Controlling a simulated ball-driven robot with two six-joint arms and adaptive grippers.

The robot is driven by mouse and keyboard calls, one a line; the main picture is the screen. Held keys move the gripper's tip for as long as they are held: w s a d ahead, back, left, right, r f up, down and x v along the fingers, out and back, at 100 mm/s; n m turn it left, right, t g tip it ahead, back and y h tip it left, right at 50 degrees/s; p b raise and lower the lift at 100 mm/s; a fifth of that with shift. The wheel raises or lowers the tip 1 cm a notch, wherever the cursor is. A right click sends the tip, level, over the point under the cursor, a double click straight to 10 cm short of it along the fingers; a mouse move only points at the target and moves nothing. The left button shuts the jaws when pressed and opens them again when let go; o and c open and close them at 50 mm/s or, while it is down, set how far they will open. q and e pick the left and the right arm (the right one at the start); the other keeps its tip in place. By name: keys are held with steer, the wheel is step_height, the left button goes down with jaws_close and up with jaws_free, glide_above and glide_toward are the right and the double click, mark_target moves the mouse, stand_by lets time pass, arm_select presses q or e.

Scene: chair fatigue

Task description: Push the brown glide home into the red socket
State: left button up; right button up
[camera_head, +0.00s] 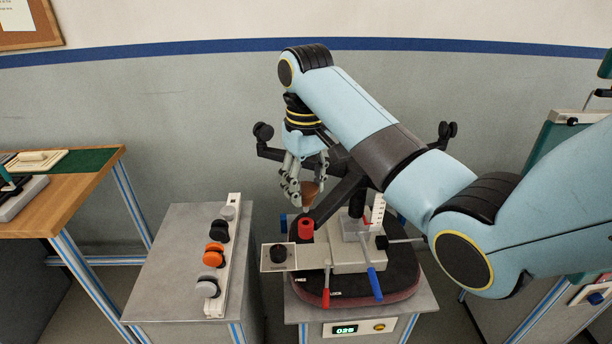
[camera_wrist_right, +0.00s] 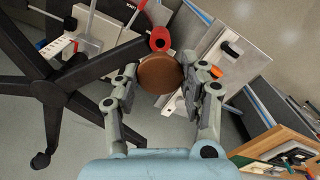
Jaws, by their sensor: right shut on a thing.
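My right gripper (camera_head: 304,180) is shut on the brown glide (camera_head: 309,193) and holds it above the red socket (camera_head: 306,228), with a gap between them in the head view. In the right wrist view the glide (camera_wrist_right: 160,73) shows as a round brown disc between the fingertips of my right gripper (camera_wrist_right: 162,80). The red socket (camera_wrist_right: 159,38) shows just beyond the disc there, partly covered by it. My left gripper is in neither view.
A grey side table (camera_head: 160,260) carries a rack with several black, orange and grey glides. The upturned chair's black legs (camera_head: 345,190) rise close to my right gripper. Red and blue levers (camera_head: 374,283) stand at the front. A wooden bench (camera_head: 70,196) is at left.

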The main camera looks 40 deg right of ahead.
mark_target(306, 206)
steer(key=shift+f, duration=0.9)
steer(key=shift+p, duration=0.55)
stand_by(0.6)
steer(key=shift+f, duration=1.65)
stand_by(0.4)
steer(key=o, duration=1.1)
steer(key=shift+o, duration=0.2)
step_height(306, 206, up, 7)
steer(key=shift+r, duration=0.2)
